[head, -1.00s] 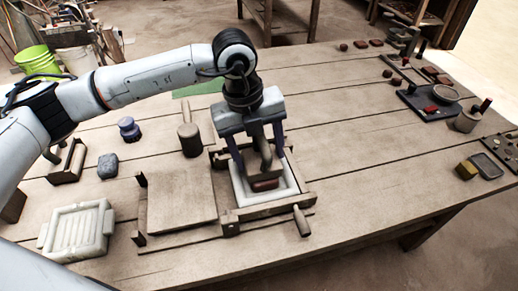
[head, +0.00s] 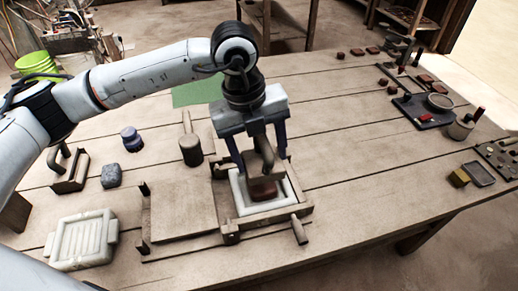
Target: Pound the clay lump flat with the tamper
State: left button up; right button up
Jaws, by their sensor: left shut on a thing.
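My left gripper (head: 262,156) points down and is shut on the handle of the tamper (head: 266,171), a brownish block with an upright grip. The tamper is over the reddish-brown clay lump (head: 262,192) and hides its back part. The lump lies inside a white square mould (head: 243,204), set in the wooden frame of the press (head: 270,213). Whether the tamper touches the clay I cannot tell. My right gripper is not in view.
The press's flat wooden board (head: 180,200) lies left of the mould, and its handle (head: 299,229) sticks out in front. The table's middle right is clear.

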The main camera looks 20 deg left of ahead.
aim_at(262, 186)
pick_arm(q)
jog(key=shift+r, duration=0.1)
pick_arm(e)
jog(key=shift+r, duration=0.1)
